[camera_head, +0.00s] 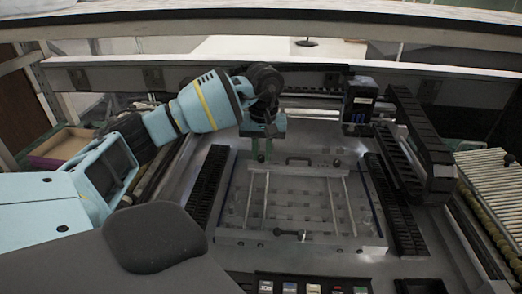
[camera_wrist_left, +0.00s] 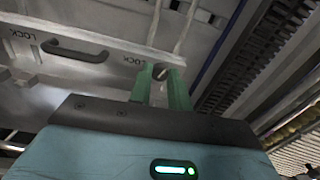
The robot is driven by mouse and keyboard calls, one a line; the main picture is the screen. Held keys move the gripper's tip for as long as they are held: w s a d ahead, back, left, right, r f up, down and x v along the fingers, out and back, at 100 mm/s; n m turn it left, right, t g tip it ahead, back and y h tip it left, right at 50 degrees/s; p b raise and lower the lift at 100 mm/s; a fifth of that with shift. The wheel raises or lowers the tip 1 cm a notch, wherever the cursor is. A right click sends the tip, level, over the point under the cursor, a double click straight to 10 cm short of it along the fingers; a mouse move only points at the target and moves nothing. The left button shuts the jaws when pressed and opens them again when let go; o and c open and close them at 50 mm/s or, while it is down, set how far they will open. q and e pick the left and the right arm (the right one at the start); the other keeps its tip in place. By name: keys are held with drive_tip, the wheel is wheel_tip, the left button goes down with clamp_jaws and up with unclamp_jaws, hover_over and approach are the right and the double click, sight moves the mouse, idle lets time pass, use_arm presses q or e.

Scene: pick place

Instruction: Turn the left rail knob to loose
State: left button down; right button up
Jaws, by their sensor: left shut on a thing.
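My left gripper (camera_head: 262,156) reaches down at the far left part of the metal fixture plate (camera_head: 230,232). In the left wrist view its two green fingers (camera_wrist_left: 162,82) stand close around a small dark piece, the left rail knob (camera_wrist_left: 160,73), and are shut on it. The fingers hide most of the knob, so I cannot tell its turn angle. A thin pale rail (camera_head: 248,200) runs toward the front from near the gripper. "LOCK" lettering shows on the plate in the left wrist view. My right gripper is not in view.
A dark handle (camera_head: 298,161) lies right of the gripper, also in the left wrist view (camera_wrist_left: 75,50). Black ridged strips (camera_head: 207,185) flank the plate. A black unit (camera_head: 359,100) stands at the back. A small dark lever (camera_head: 290,233) sits at the plate's front.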

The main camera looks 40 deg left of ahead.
use_arm(q)
drive_tip(key=shift+r+n+p, duration=0.15)
drive_tip(key=shift+n+p, duration=0.2)
drive_tip(key=shift+n, duration=0.85)
drive_tip(key=n+p, duration=0.1)
drive_tip(key=n, duration=0.2)
drive_tip(key=shift+n, duration=0.3)
drive_tip(key=n+p, duration=0.1)
drive_tip(key=n, duration=0.4)
drive_tip(key=shift+n, duration=0.3)
drive_tip(key=n+p, duration=0.2)
drive_tip(key=n, duration=0.4)
drive_tip(key=shift+h, duration=0.3)
drive_tip(key=n, duration=0.2)
drive_tip(key=shift+n+p, duration=0.3)
drive_tip(key=shift+n, duration=0.8)
drive_tip(key=shift+a+n, duration=0.1)
drive_tip(key=shift+n, duration=0.2)
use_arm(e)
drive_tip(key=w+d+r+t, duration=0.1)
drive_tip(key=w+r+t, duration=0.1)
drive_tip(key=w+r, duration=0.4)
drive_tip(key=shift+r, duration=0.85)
use_arm(q)
drive_tip(key=shift+p, duration=0.3)
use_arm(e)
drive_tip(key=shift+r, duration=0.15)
